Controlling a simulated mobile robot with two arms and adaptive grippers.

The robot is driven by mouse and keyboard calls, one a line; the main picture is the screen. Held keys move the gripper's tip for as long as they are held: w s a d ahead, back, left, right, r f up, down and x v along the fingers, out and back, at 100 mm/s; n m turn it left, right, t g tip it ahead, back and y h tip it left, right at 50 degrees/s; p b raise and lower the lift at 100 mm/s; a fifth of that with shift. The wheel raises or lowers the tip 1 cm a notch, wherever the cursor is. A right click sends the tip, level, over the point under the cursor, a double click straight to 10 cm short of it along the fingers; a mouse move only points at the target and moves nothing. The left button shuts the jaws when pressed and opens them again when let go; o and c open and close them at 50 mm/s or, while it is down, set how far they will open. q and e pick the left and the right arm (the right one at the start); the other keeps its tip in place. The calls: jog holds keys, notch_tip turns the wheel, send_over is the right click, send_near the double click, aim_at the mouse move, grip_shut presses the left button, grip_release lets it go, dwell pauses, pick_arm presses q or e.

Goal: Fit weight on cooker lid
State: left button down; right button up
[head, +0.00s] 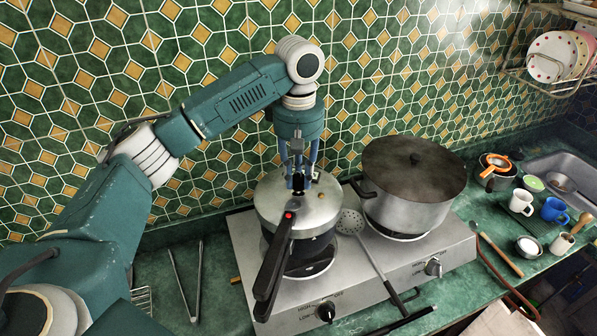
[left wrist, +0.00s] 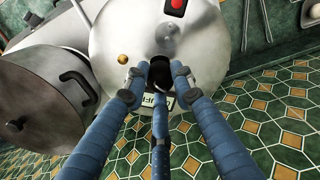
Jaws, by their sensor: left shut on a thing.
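The pressure cooker (head: 318,245) stands on the left burner with its steel lid (head: 322,212) on. Its long black handle (head: 275,255), with a red button, points toward the front. My left gripper (head: 299,186) points down over the lid. Its blue fingers are shut on a small dark weight, which also shows between the fingertips in the left wrist view (left wrist: 160,73). The weight is low over the lid; whether it sits on the vent is hidden by the fingers. A small brass fitting (left wrist: 123,58) is on the lid beside them. My right gripper is not in view.
A large lidded pot (head: 410,210) stands on the right burner of the hotplate (head: 375,290). A skimmer (head: 372,255) lies between the pots. Tongs (head: 187,280) lie at left. Cups (head: 521,202) and a sink are at right. The tiled wall is close behind.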

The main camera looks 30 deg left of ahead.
aim_at(299, 175)
pick_arm(q)
jog(key=shift+f, duration=0.65)
jog(key=c, duration=1.4)
grip_release()
notch_tip(299, 175, up, 12)
jog(key=shift+r, duration=0.1)
